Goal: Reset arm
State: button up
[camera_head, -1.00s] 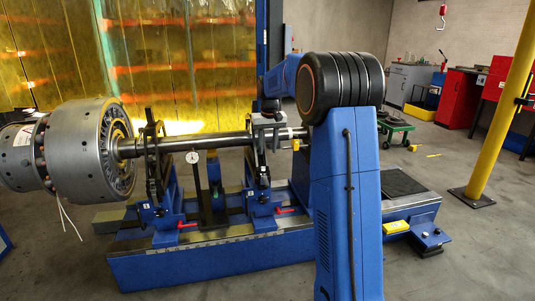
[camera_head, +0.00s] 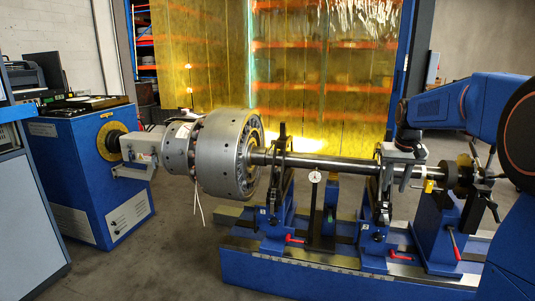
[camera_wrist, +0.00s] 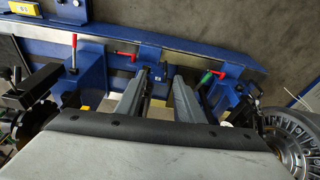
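My gripper (camera_head: 404,182) is at the shaft near the right-hand support, with its fingers pointing down. In the wrist view its two grey fingers (camera_wrist: 162,80) stand apart with a clear gap and nothing visible held between them. The rotor (camera_head: 225,155) is a large silver drum at the left end of a long steel shaft (camera_head: 325,165). The shaft lies level across two blue supports. Whether my fingers touch the shaft cannot be told. Part of the rotor's finned face (camera_wrist: 290,138) shows at the lower right of the wrist view.
The blue machine bed (camera_head: 300,270) runs below the shaft. A dial gauge (camera_head: 315,177) stands between the supports. A blue drive cabinet (camera_head: 95,165) is at the left, and an end stand (camera_head: 435,225) is at the right. Grey floor in front of the cabinet is clear.

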jog(key=s+a+f+n+t, duration=0.1)
jog(key=s+a, duration=0.3)
jog(key=s, duration=0.6)
jog(key=s+a, duration=0.4)
jog(key=s, duration=0.5)
jog(key=s+a+f+n+t, duration=0.1)
jog(key=s+a, duration=0.3)
jog(key=s, duration=0.6)
jog(key=s+a+f, duration=0.2)
jog(key=s+f, duration=0.4)
jog(key=s, duration=0.3)
jog(key=shift+s+a+f+n+y, duration=0.2)
jog(key=shift+s+n+y, duration=0.1)
